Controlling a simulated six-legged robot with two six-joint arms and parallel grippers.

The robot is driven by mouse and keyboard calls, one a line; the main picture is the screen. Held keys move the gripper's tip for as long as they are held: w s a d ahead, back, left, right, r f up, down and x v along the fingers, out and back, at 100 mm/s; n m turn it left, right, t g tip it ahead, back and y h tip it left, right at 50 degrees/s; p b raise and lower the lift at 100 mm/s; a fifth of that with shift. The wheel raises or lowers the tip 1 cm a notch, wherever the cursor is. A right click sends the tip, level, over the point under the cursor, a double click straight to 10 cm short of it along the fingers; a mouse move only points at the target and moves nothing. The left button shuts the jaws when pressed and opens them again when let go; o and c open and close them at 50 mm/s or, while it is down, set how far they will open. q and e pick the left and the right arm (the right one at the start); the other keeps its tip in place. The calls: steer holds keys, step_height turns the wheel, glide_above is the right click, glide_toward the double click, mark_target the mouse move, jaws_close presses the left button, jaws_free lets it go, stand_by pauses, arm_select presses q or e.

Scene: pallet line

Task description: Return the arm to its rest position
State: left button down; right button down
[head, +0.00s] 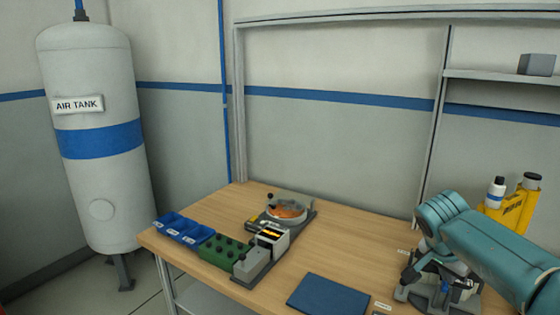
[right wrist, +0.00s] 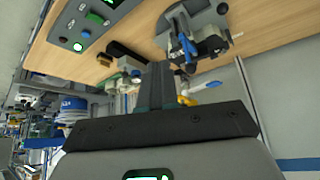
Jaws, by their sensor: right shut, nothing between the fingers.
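My right arm (head: 490,245), teal, reaches in from the right edge of the head view and bends down over the right part of the workbench (head: 335,235). In the head view its fingers are hard to tell from the grey equipment under it. In the right wrist view my right gripper (right wrist: 156,72) shows its two dark fingers close together, shut and empty. A grey device with a blue part (right wrist: 185,45) stands on the bench beyond the fingertips. My left gripper is not in view.
Blue bins (head: 184,228), a green block tray (head: 224,252) and a grey fixture with a round bowl (head: 287,210) stand on the bench's left. A dark blue mat (head: 328,296) lies at the front. A yellow holder with bottles (head: 513,210) stands far right. An air tank (head: 95,185) stands left.

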steer(key=s+a+f+n+y, duration=0.25)
steer(key=a+f, duration=0.25)
steer(key=f, duration=0.4)
steer(key=s+a+f+n+g+y, duration=0.1)
steer(key=a+f+n+y, duration=0.15)
steer(key=a+f, duration=0.45)
steer(key=s+a+f+n+y, duration=0.1)
steer(key=s+a+f+n, duration=0.15)
steer(key=f, duration=0.95)
steer(key=s+a+f+y, duration=0.1)
steer(key=s+a+f, duration=0.2)
steer(key=s, duration=0.4)
steer(key=s+a+f+n+g+y, duration=0.1)
steer(key=s+a+f, duration=0.2)
steer(key=s+f, duration=0.2)
steer(key=s+a+f+n+y, duration=0.1)
steer(key=s+a+f, duration=0.2)
steer(key=s, duration=0.8)
step_height(320, 180, down, 2)
steer(key=shift+g, duration=0.4)
steer(key=shift+a, duration=0.1)
